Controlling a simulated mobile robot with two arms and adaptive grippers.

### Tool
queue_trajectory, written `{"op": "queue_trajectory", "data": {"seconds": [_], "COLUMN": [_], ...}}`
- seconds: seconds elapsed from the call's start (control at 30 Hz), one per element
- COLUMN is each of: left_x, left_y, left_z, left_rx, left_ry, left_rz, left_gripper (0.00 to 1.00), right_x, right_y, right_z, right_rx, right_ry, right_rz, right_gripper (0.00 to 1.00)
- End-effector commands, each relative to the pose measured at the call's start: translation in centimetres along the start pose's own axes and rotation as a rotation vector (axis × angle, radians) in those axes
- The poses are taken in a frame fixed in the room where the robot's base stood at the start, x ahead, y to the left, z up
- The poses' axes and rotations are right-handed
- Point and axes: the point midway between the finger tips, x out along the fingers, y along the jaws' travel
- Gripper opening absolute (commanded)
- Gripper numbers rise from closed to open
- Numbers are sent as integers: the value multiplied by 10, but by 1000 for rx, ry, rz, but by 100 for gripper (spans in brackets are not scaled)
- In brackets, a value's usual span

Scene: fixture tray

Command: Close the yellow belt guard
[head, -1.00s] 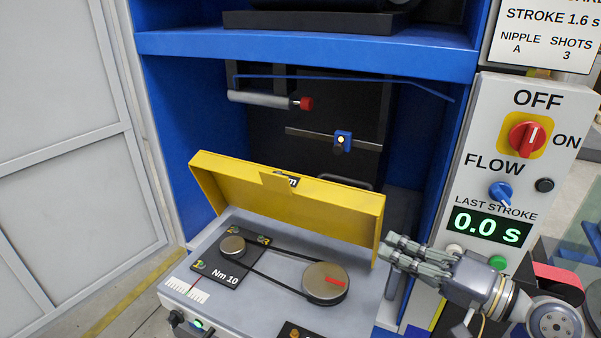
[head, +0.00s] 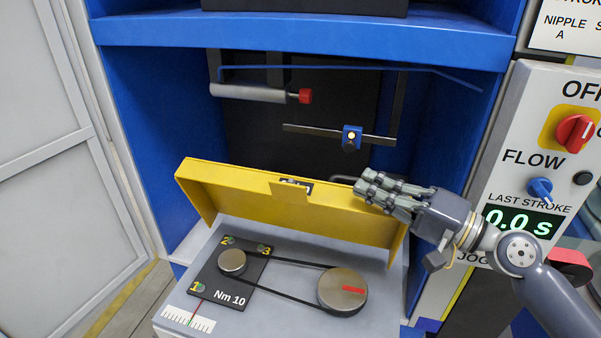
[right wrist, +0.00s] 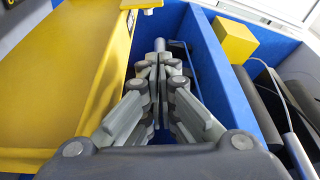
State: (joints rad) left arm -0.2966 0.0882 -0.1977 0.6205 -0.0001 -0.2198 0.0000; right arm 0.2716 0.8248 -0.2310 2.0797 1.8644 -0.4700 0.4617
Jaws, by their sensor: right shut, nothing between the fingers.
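The yellow belt guard (head: 300,206) stands raised, tilted up at the back of the grey belt unit (head: 270,315). The belt and its two metal pulleys (head: 343,289) are uncovered in front of it. My right gripper (head: 362,190) is shut and empty at the guard's upper right edge in the head view; I cannot tell there whether it touches. In the right wrist view the shut fingers (right wrist: 160,75) point away from the camera, and the guard (right wrist: 60,85) lies to their left with a visible gap. My left gripper is not in view.
A blue shelf (head: 300,38) and blue side walls frame the bay. A grey cylinder with a red tip (head: 305,96) and a bar with a blue clamp (head: 352,137) are behind the guard. The control panel (head: 545,165) stands at the right.

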Motion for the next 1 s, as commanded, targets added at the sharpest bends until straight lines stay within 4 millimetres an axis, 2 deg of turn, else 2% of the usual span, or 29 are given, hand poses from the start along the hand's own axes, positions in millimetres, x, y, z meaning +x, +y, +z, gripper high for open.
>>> {"op": "queue_trajectory", "data": {"seconds": [0.17,0.27,0.43,0.7,0.8,1.0], "left_x": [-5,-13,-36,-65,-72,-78], "left_y": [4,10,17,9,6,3], "left_z": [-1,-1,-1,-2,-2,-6], "left_rx": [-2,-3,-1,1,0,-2], "left_ry": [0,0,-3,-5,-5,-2], "left_rz": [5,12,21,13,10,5], "left_gripper": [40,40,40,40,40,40], "right_x": [5,16,50,105,94,88], "right_y": [-2,-5,-8,-6,-2,-1], "right_z": [-1,-1,-2,0,18,35], "right_rx": [0,2,2,2,3,1], "right_ry": [0,0,0,-2,-3,-1], "right_rz": [-1,-3,-4,-1,4,1], "right_gripper": [0,0,0,0,0,0]}}
